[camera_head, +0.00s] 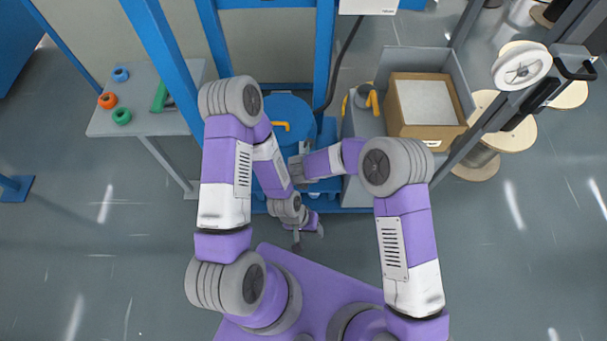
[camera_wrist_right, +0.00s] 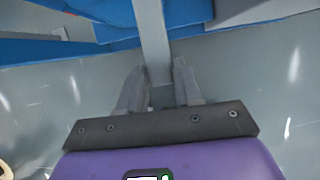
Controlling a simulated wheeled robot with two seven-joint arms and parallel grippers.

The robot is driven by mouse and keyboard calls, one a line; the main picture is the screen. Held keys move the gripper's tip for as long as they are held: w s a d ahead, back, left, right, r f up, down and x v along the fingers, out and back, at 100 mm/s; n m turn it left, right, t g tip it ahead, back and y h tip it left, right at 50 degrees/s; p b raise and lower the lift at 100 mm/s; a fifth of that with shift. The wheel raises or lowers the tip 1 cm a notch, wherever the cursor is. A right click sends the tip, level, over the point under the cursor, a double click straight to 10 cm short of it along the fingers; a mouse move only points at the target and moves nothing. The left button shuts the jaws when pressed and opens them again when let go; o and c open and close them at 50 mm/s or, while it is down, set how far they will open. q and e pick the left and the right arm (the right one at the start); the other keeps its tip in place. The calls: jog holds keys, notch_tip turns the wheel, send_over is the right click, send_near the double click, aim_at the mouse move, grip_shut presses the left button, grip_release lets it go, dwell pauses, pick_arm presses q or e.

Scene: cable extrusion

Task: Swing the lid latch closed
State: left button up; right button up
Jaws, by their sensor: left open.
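A blue round drum-like part (camera_head: 287,106) with an orange handle-like piece (camera_head: 280,125) stands inside the blue frame. I cannot tell whether this piece is the lid latch, and my arms hide part of the area. My left gripper (camera_head: 308,238) is open and empty, pointing down near the front of the frame. My right gripper (camera_head: 297,168) is at the front of the blue drum, small and partly hidden in the head view. In the right wrist view, the fingers of my right gripper (camera_wrist_right: 160,78) are apart, with a grey bar (camera_wrist_right: 154,35) between or just beyond them.
A grey table (camera_head: 110,125) with orange, blue and green rings is at the left. A grey bin (camera_head: 455,68) with a brown carton (camera_head: 440,131) stands at the right, beside cable spools (camera_head: 512,135). A black cable (camera_head: 337,70) hangs behind. Open floor lies on both sides.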

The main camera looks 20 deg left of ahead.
jog(key=o, duration=0.3)
notch_tip(320, 180, up, 10)
jog(key=p, duration=0.4)
dwell(0.5)
